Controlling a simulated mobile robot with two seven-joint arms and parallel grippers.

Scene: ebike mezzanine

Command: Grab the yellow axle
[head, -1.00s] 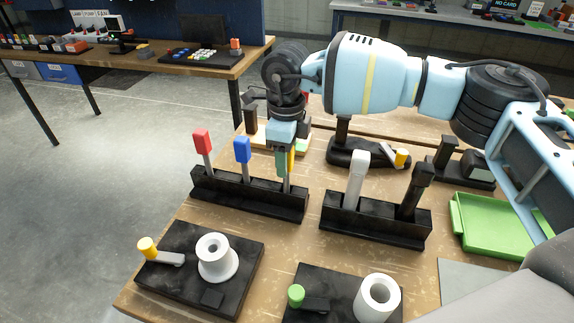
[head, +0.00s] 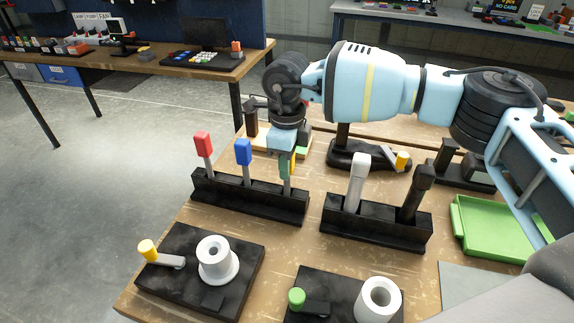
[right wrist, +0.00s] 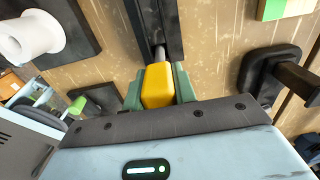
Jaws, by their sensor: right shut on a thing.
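The yellow axle (head: 292,163) stands at the right end of a black rack (head: 240,196), with its grey shaft going down into the rack. My right gripper (head: 286,166) has come down over its yellow handle, and the green fingers hide part of it. In the right wrist view the yellow handle (right wrist: 158,84) sits between the green fingers (right wrist: 158,92), touching them on both sides. The gripper is shut on it. My left gripper is not in view.
A red-handled axle (head: 203,145) and a blue-handled one (head: 243,152) stand in the same rack. Another black rack (head: 375,226) with grey and black handles is to its right. Spool stands (head: 207,283) are in front, and a green tray (head: 485,245) is at right.

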